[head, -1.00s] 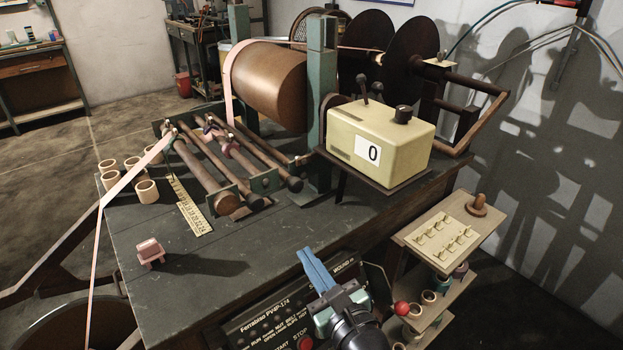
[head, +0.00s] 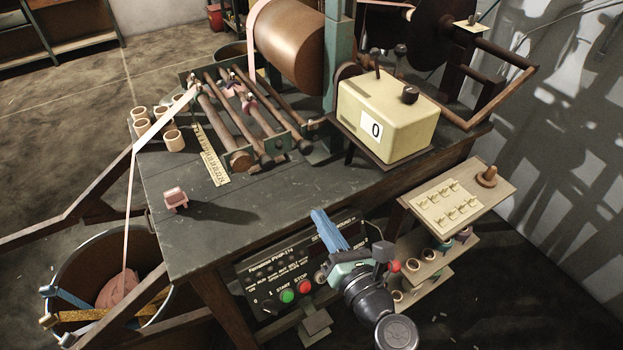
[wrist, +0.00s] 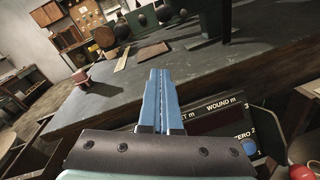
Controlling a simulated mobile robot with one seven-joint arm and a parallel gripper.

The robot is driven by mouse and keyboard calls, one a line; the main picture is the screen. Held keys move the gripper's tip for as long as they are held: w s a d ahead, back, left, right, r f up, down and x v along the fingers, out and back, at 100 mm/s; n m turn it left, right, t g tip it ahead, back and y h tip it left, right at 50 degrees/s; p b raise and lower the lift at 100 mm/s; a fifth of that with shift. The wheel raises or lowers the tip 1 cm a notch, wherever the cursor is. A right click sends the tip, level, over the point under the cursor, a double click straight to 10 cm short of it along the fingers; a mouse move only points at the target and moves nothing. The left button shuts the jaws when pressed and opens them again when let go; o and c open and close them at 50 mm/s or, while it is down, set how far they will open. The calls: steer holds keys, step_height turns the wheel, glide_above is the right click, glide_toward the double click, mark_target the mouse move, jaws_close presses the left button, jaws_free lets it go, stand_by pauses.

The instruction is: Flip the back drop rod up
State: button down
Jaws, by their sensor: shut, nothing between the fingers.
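A rod frame with several dark brown rods (head: 236,112) lying side by side stands on the workbench, left of the yellow counter box. A pale tape runs over its left end. I cannot tell which rod is the back drop rod; the rods look lowered, roughly level in the frame. My gripper (head: 318,213) has blue fingers, shut and empty. It is in front of the bench's front edge, over the control panel, well apart from the rods. In the wrist view the blue fingers (wrist: 160,74) are together and point toward the bench top; the rods show there only small, if at all.
The yellow counter box (head: 400,125) with levers stands right of the rods, beside a green post (head: 338,60) and a big brown drum (head: 290,40). Several cups (head: 174,141), a ruler (head: 211,155) and a pink block (head: 176,198) lie left. The front bench top (head: 260,210) is clear.

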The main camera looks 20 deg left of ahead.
steer(key=b+x, duration=0.1)
steer(key=x, duration=0.8)
steer(key=shift+w+a+f+b, duration=0.1)
steer(key=shift+w+a+b, duration=0.1)
steer(key=shift+b, duration=0.2)
steer(key=w+r, duration=0.1)
steer(key=r, duration=0.2)
steer(key=shift+w+p, duration=0.35)
steer(key=shift+w, duration=0.05)
steer(key=shift+w+d+r, duration=0.1)
steer(key=shift+w+r, duration=0.1)
steer(key=shift+r, duration=0.1)
steer(key=shift+r, duration=0.1)
